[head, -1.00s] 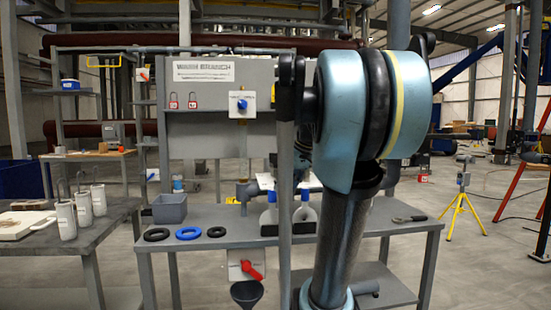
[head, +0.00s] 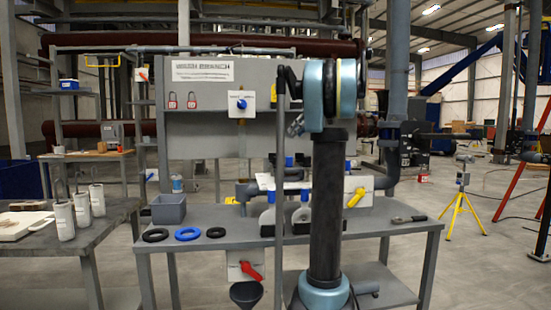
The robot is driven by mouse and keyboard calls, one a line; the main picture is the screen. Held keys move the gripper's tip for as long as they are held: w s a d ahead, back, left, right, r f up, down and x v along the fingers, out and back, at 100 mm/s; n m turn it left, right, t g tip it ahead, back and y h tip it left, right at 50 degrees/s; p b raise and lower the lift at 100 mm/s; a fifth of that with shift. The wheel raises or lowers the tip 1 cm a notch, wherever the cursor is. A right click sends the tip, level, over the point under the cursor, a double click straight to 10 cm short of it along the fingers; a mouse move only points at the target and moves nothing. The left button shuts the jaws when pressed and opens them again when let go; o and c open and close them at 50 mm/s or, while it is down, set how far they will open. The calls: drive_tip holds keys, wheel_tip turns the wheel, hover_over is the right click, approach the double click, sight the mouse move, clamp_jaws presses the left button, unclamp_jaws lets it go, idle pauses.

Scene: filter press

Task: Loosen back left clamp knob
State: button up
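The filter press stands on the grey workbench, partly hidden behind my arm. It shows a pale plate and dark-based grey supports. Small blue knobs show on it: one farther back on the left (head: 290,161), one at the front left (head: 271,197), one at the front beside my arm (head: 305,195), and one right of my arm (head: 347,165). Which is the back left clamp knob is not certain; the farther left one fits. My gripper (head: 295,127) seems to show only as a small grey part left of my arm, above the knobs. Its fingers cannot be made out.
The grey workbench (head: 405,228) holds a grey bin (head: 169,209), two black rings and a blue ring (head: 187,233) at left, and a wrench (head: 409,218) at right. A yellow handle (head: 356,197) stands right of my arm. A vertical grey post rises left of it.

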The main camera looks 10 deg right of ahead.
drive_tip(key=x, duration=1.7)
drive_tip(key=shift+a+f, duration=0.1)
drive_tip(key=c, duration=0.7)
